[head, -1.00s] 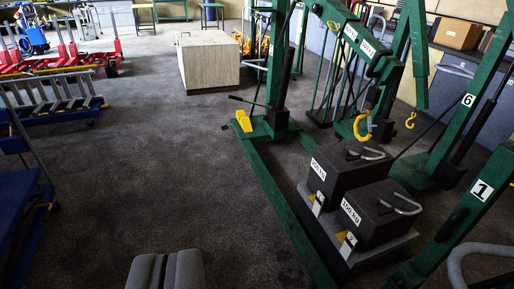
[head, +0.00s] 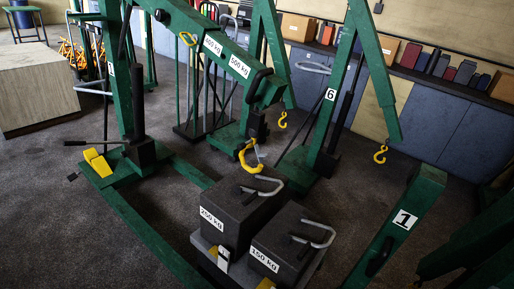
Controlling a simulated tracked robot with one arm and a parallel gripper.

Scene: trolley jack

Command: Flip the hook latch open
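A yellow hook (head: 247,157) hangs from the end of the green boom (head: 222,48), just above the dark weight blocks. A small pale part, probably its latch, shows at the hook's upper right; it is too small to tell whether it is open or shut. One dark block (head: 245,207) with a metal handle stands almost under the hook. A second block (head: 287,247) with a handle stands in front of it to the right. The hook does not visibly hold either handle. My gripper is not in view.
A green crane leg (head: 140,225) runs along the floor left of the blocks. A green beam marked 1 (head: 392,232) rises at the right. More yellow hooks hang behind, one (head: 380,154) at the right. Floor (head: 70,235) at the lower left is clear.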

